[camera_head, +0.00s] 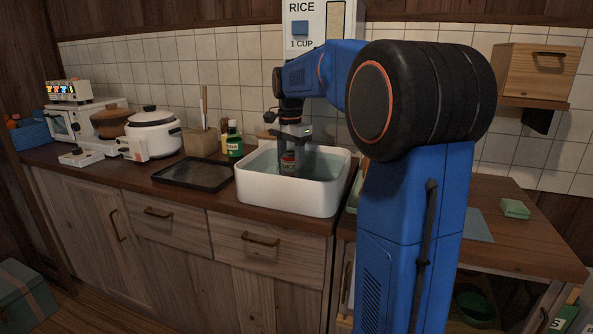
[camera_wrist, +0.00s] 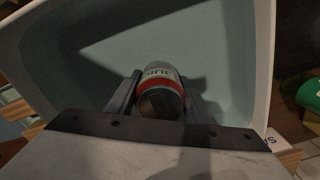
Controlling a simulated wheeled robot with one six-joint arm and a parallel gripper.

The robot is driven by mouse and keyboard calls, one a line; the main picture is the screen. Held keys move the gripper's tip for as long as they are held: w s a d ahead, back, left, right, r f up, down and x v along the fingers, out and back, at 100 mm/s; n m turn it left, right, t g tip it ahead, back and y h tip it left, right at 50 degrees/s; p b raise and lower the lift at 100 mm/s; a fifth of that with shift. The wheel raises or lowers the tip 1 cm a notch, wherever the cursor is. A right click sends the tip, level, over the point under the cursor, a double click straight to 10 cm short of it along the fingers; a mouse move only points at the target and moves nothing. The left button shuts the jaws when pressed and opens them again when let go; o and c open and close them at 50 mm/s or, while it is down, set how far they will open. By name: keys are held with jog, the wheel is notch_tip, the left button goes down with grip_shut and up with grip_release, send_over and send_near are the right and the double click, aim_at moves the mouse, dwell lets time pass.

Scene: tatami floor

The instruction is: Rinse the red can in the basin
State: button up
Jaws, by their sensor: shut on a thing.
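The basin (camera_head: 290,194) is a white square tub on the counter, with a bluish-grey inside. My gripper (camera_head: 291,168) reaches down into it from above. The red can (camera_wrist: 160,90) sits between my two fingers in the wrist view, with a red band, a pale label with dark letters and a dark rounded end. It also shows small and partly hidden between the fingers in the head view (camera_head: 288,160). My gripper (camera_wrist: 160,98) is shut on the can, inside the basin walls. Whether the can touches the basin floor cannot be told.
A black tray (camera_head: 193,174) lies left of the basin, with a green bottle (camera_head: 235,141) and a utensil holder (camera_head: 201,141) behind it. A white rice cooker (camera_head: 152,133) stands further left. A green sponge (camera_head: 515,208) lies on the right counter. A wall cabinet (camera_head: 535,72) hangs at upper right.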

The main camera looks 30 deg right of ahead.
jog(key=shift+w+a, duration=0.3)
jog(key=shift+w, duration=0.05)
jog(key=shift+d, duration=0.1)
jog(key=shift+s+d, duration=0.75)
jog(key=shift+s, duration=0.25)
jog(key=shift+s+d, duration=0.7)
jog(key=shift+s, duration=0.3)
jog(key=shift+w+a, duration=0.1)
jog(key=shift+w, duration=0.05)
jog(key=shift+w+a, duration=0.75)
jog(key=shift+w, duration=0.2)
jog(key=shift+w+a, duration=0.7)
jog(key=shift+w, duration=0.2)
